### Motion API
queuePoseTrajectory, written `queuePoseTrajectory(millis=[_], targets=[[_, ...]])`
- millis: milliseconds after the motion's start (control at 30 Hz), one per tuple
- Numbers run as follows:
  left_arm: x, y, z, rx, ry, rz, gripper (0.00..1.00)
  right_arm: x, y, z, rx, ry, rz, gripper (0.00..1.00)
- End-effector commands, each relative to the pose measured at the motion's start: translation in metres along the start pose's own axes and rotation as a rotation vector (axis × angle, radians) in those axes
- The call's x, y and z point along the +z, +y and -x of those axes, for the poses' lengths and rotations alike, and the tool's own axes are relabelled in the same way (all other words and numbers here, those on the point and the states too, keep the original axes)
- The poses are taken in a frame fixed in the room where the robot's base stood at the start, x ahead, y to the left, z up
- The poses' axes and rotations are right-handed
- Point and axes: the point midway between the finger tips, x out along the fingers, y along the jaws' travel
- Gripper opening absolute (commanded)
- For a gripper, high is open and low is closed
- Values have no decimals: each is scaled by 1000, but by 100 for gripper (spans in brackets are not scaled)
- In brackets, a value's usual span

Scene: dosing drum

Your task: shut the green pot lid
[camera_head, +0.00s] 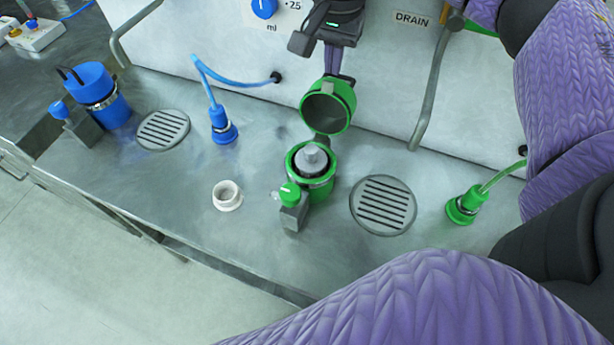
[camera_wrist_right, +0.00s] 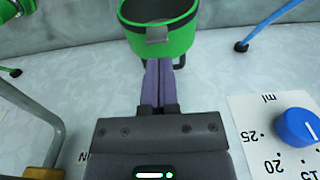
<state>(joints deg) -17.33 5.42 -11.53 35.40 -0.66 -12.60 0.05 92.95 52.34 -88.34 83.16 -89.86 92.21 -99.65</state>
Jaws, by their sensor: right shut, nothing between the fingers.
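The green pot (camera_head: 322,190) stands on the steel bench with a grey piece inside its mouth. Its green lid (camera_head: 343,108) is open, tipped up at the pot's back edge, its hollow underside facing the front. In the wrist view a green rimmed part (camera_wrist_right: 178,42) with a grey tab is just beyond my fingertips. My right gripper (camera_head: 335,73) is shut and empty, coming down behind the lid's upper edge; the wrist view shows its two purple fingers together (camera_wrist_right: 164,66). I cannot tell whether they touch the lid. My left gripper is not in view.
A small green-knobbed valve (camera_head: 291,205) sits at the pot's front. A white cup (camera_head: 227,196), a round drain grate (camera_head: 383,205) and a green hose connector (camera_head: 465,206) are nearby. A blue pot (camera_head: 98,95) stands left. The panel with metal handles (camera_head: 430,85) rises behind.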

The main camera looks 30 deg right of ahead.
Motion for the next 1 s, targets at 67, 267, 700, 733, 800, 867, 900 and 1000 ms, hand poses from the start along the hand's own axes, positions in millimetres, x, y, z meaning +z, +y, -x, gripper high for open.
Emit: queuePoseTrajectory(millis=[67, 267, 700, 733, 800, 867, 900, 1000], targets=[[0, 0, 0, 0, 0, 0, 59, 0, 0, 0, 0, 0, 0, 0], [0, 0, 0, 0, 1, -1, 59, 0, 0, 0, 0, 0, 0, 0], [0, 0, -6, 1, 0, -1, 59, 0, 0, -11, 0, 0, 0, 0], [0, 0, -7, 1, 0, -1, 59, 0, 0, -12, 0, -1, 0, 0], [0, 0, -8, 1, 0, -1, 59, 0, 0, -14, 0, -1, 0, 0], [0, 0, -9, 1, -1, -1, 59, 0, 0, -16, 0, -1, 0, 0], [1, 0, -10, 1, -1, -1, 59, 0, 0, -18, 0, -1, 0, 0], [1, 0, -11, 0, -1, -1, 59, 0, 0, -21, 0, -1, 0, 0]])
